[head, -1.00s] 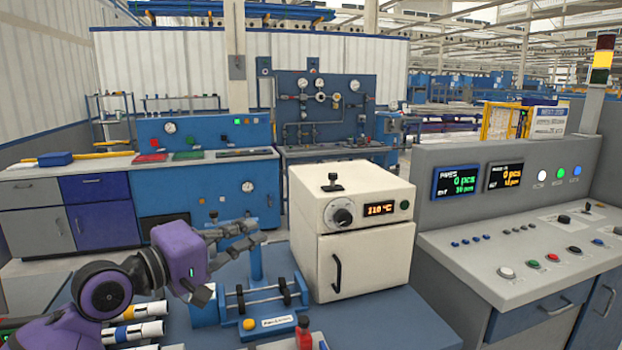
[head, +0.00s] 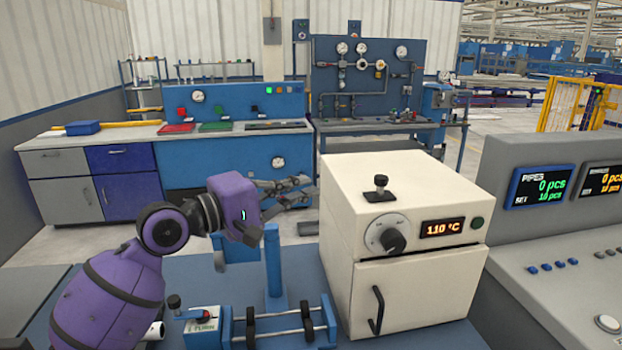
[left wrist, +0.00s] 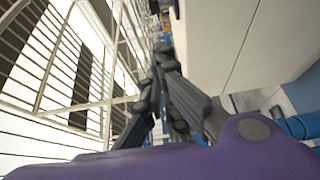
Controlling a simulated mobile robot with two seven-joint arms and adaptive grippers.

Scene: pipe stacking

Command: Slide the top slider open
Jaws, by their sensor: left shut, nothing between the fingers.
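The top slider is a black knob (head: 380,188) upright in a short slot on the top face of the cream oven (head: 345,222). My left gripper (head: 303,189) is shut and empty. Its fingers point right, toward the oven's upper left edge, in the head view and appear apart from the knob. In the left wrist view the dark fingers (left wrist: 165,60) are close together, with a pale panel at the upper right. The knob cannot be made out there. My right gripper is not in view.
A blue post (head: 273,265) stands below the left gripper, with a blue roller fixture (head: 265,330) in front of it. The oven front has a dial (head: 390,240), a 110 °C display (head: 447,228) and a door handle (head: 377,310). A grey control console (head: 550,240) stands right.

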